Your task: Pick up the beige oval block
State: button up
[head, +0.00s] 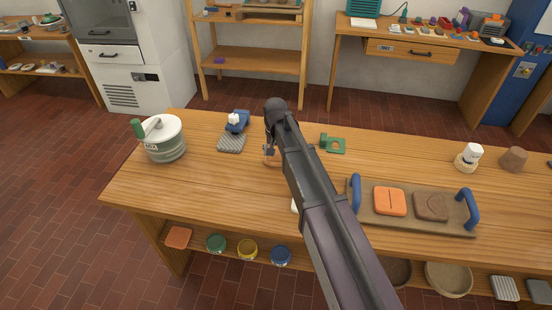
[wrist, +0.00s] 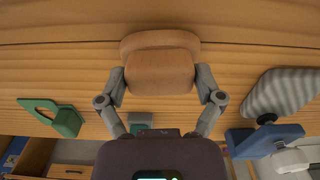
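The beige oval block (wrist: 160,72) is in the middle of the wrist view, on the wooden workbench. It shows a rounded front part and a slightly wider rounded edge behind it. My gripper (wrist: 160,84) has one grey finger against each side of the block, with no clear gap, and looks shut on it. I cannot tell whether the block is clear of the bench top. In the head view, my gripper (head: 270,150) points down at the bench, and only a small part of the block (head: 270,160) shows, the rest hidden by my arm.
A green bracket (head: 333,144) is right of my gripper; a blue clamp (head: 236,121) and ridged grey pad (head: 231,143) are left. A lidded pot (head: 162,140) stands at the left end. A blue-handled tray (head: 460,231) holds two blocks. A white piece (head: 294,205) is beside my arm.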

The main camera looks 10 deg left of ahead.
jog(key=c, duration=0.4)
jog(key=shift+r, duration=0.15)
notch_tip(320, 180, up, 4)
jog(key=p, duration=0.4)
jog(key=shift+f, duration=0.2)
jog(key=s+d, duration=0.1)
jog(key=s, duration=0.4)
jog(key=s+d, duration=0.2)
jog(key=s, duration=0.3)
jog(key=s+d+r+p, duration=0.1)
jog(key=s+d, duration=0.1)
jog(key=s, duration=0.3)
jog(key=shift+s+d, duration=0.1)
jog(key=shift+d, duration=0.05)
jog(key=o, duration=0.6)
jog(key=c, duration=0.5)
